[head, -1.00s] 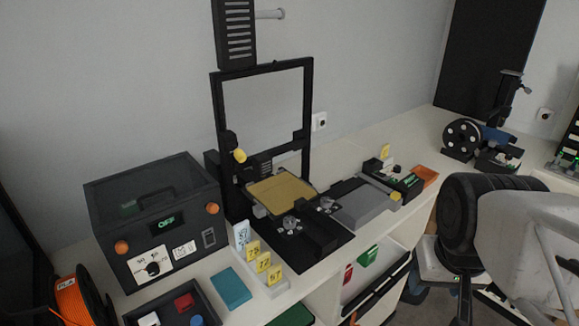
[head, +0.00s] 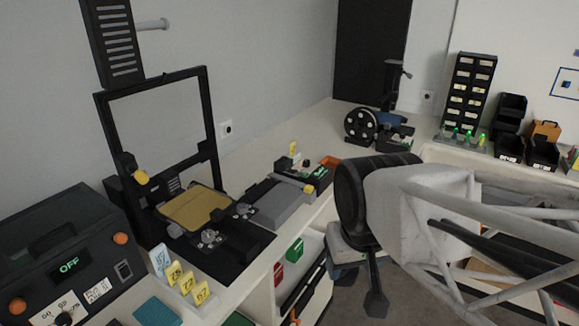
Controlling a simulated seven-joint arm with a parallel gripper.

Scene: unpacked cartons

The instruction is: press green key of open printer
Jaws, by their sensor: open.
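The open printer (head: 208,102) is a black open frame standing on the left part of the bench, with a gold bed (head: 195,208) and a black base carrying small grey knobs. I cannot make out a green key on it at this size.
A dark enclosed box (head: 60,250) with an OFF display stands left of the printer. Yellow number tags (head: 187,283) stand in front. A grey flat unit (head: 280,203) and a small device with a green board (head: 318,172) lie to the right. Green-lit buttons (head: 468,136) are far right.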

